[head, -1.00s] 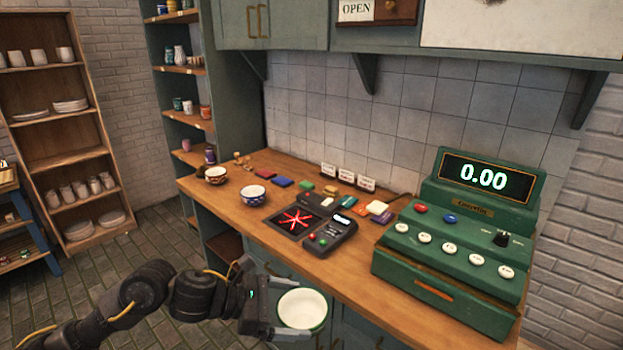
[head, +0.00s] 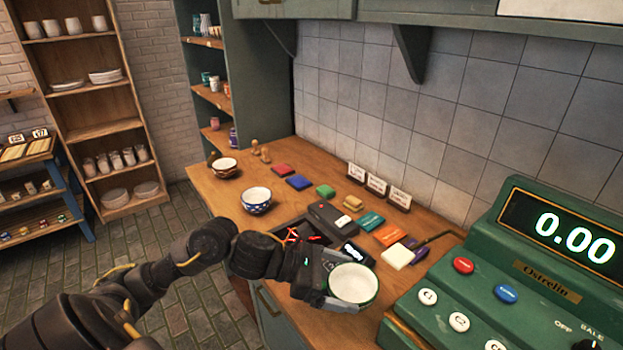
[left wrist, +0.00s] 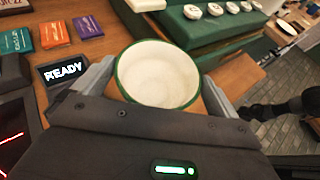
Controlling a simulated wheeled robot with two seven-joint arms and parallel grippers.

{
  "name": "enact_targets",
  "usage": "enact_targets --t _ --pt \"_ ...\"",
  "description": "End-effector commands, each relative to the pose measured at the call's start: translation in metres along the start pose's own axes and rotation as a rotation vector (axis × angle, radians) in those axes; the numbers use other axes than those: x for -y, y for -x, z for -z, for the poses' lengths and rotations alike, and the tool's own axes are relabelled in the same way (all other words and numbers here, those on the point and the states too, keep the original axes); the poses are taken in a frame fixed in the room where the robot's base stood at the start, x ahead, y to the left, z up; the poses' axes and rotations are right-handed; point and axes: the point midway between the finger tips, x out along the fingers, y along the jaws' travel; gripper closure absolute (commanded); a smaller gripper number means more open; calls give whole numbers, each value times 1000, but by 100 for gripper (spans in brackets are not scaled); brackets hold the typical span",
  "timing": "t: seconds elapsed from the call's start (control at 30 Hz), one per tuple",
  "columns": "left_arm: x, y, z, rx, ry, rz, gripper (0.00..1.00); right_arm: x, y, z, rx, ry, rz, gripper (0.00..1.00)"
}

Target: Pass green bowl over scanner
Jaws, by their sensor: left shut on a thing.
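The green bowl (head: 353,284) is white inside with a green rim. My left gripper (head: 335,283) is shut on it, with a finger on either side. The bowl is held upright near the counter's front edge, between the scanner and the cash register. In the left wrist view the bowl (left wrist: 158,75) sits between the fingers and looks empty. The scanner (head: 333,219) is dark, with red lines on its plate, partly hidden by my left arm. Its display (left wrist: 65,69) reads READY. A dark part at the right of the left wrist view may be my right gripper (left wrist: 262,110); its fingers are unclear.
A green cash register (head: 520,270) reading 0.00 stands right of the bowl. A blue patterned bowl (head: 256,200) and a brown-rimmed bowl (head: 224,168) stand at the left of the counter (head: 215,192).

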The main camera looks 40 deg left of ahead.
Motion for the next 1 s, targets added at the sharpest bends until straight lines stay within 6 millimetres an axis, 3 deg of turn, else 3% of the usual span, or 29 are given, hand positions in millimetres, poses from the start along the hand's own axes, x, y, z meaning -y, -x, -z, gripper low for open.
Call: enact_targets --t 0.17,0.33,0.47,0.63,0.73,0.9,1.0 --pt "0 4 -2 1 1 -5 33 2 4 -7 10 -1 3 100" --pt "0 13 -9 1 6 -15 33 10 23 -30 43 -2 12 100" --pt "-11 20 -18 0 22 -53 33 12 42 -33 50 -2 15 100" --pt "-60 32 -31 -1 88 -213 33 10 68 -19 35 -1 13 100" --pt "-100 45 -34 -2 143 -348 33 8 82 -7 20 -1 11 100" --pt "-174 79 -25 -1 254 -618 33 6 99 -1 15 -1 10 100" --pt "-206 99 -14 0 308 -751 33 6 100 -4 19 0 10 100"
